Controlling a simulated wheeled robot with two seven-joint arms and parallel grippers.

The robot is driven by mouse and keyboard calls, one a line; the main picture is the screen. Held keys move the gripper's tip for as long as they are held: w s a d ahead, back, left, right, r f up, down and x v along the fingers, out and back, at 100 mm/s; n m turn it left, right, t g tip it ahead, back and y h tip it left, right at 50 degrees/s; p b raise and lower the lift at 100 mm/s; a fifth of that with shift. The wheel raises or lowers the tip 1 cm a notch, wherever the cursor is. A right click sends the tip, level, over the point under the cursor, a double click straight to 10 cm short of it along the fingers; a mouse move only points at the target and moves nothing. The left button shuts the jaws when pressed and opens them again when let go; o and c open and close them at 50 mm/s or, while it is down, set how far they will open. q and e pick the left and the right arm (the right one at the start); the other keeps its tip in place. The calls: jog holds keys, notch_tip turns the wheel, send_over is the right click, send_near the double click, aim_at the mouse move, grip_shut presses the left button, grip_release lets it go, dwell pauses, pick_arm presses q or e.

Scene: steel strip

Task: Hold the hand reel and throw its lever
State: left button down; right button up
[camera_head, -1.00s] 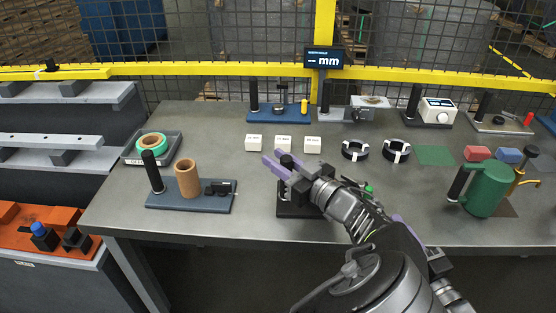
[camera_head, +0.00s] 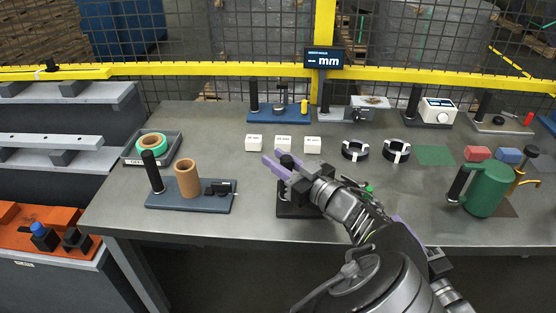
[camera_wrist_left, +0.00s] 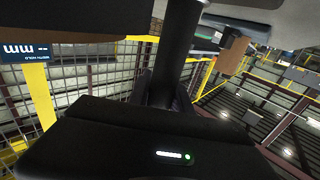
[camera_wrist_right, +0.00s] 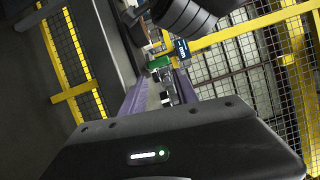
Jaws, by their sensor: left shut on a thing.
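My left gripper (camera_head: 280,165), with purple fingers, is shut around an upright black post handle (camera_head: 288,160) near the front middle of the table. I take this device to be the hand reel; its dark base (camera_head: 290,212) shows below the gripper, and the rest is hidden behind my left arm. The black post (camera_wrist_left: 181,45) also fills the middle of the left wrist view. A small green part (camera_head: 369,188) shows beside my arm; I cannot tell if it is the lever. My right gripper (camera_wrist_right: 158,90) has its purple fingers apart and appears empty; my left arm mostly hides it in the head view.
Left stands a blue-grey plate (camera_head: 215,205) with a post and brown cylinder (camera_head: 187,179). White blocks (camera_head: 283,144) and black rings (camera_head: 355,151) lie behind. A green can (camera_head: 487,190) stands right. A yellow-railed mesh fence (camera_head: 220,68) closes off the back.

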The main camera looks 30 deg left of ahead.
jog(key=shift+c, duration=0.3)
jog(key=c, duration=0.3)
jog(key=shift+w+d+r+n, duration=0.25)
jog(key=shift+w+d+n, duration=0.05)
jog(key=shift+w, duration=0.05)
jog(key=shift+c, duration=1.4)
jog(key=n, duration=0.3)
jog(key=shift+w+d+r+y, duration=0.1)
jog(key=shift+w+r+y, duration=0.1)
jog(key=shift+y, duration=0.1)
grip_shut()
jog(key=m+g, duration=0.1)
jog(key=m, duration=1)
jog(key=m+g+y, duration=0.1)
jog(key=m, duration=1.1)
jog(key=m+g+y, duration=0.1)
jog(key=m+g, duration=0.1)
jog(key=m, duration=1)
jog(key=shift+s, duration=0.3)
